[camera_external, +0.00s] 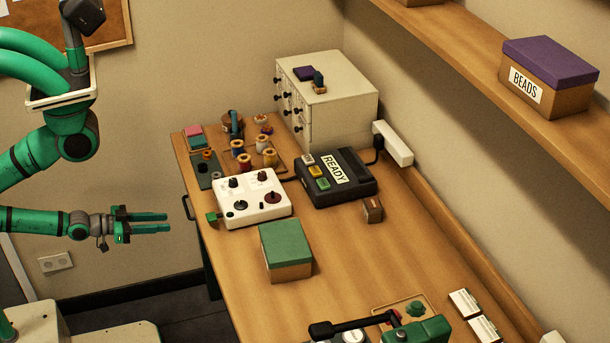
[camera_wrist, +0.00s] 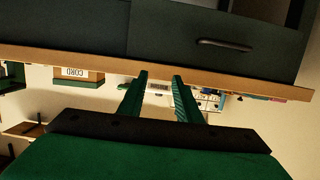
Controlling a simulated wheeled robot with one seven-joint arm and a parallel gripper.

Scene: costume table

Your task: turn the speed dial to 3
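A white control box (camera_external: 252,207) sits near the table's left edge. My gripper (camera_external: 168,222) is open and empty, left of the table and apart from the box. In the wrist view its two fingers (camera_wrist: 161,77) are apart, with the table edge beyond.
A dark READY device (camera_external: 337,181) stands right of the control box. A green-lidded box (camera_external: 287,250) is in front, and thread spools (camera_external: 243,160) are behind. A white drawer cabinet (camera_external: 345,110) stands at the back. The table edge (camera_wrist: 60,61) crosses the wrist view.

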